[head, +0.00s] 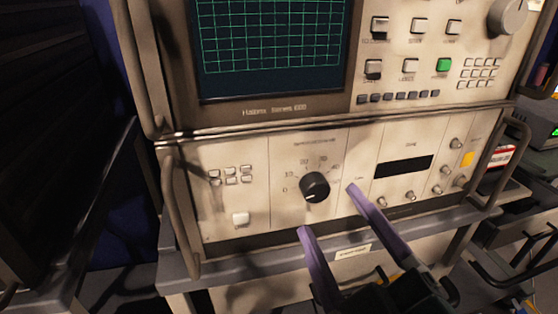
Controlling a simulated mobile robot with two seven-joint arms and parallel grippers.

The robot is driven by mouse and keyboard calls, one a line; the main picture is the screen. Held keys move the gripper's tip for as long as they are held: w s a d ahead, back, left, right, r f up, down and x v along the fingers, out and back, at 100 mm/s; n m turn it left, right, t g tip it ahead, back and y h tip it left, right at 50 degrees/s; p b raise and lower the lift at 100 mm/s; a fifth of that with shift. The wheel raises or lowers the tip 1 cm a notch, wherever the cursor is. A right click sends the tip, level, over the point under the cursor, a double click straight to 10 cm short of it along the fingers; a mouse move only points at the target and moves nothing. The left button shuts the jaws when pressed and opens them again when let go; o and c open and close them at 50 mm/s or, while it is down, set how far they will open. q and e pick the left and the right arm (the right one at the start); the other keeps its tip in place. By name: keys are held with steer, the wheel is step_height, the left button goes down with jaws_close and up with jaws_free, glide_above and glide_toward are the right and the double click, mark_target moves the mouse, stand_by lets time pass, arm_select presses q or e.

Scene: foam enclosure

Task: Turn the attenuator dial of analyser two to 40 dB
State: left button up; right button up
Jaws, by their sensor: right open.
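The attenuator dial (314,187) is a round black knob on the cream lower panel of the analyser (230,150). Printed marks from 0 at its left to 40 at its upper right arc above it. Its pointer is too small for me to read surely. My right gripper (328,209) comes in from the bottom right with two purple fingers spread apart and nothing held between them. One fingertip shows below the dial and the other to its right; I cannot tell how far they are from the panel. My left gripper is not in view.
Above the panel are a dark screen with a green grid (272,32), several buttons and a large grey knob (508,16). Metal handles (180,210) flank the panel. A grey shelf (225,266) runs beneath. More equipment stands at the right edge.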

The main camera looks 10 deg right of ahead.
mark_target(317, 193)
steer(key=shift+w, duration=1.9)
steer(key=shift+a, duration=0.1)
jaws_close()
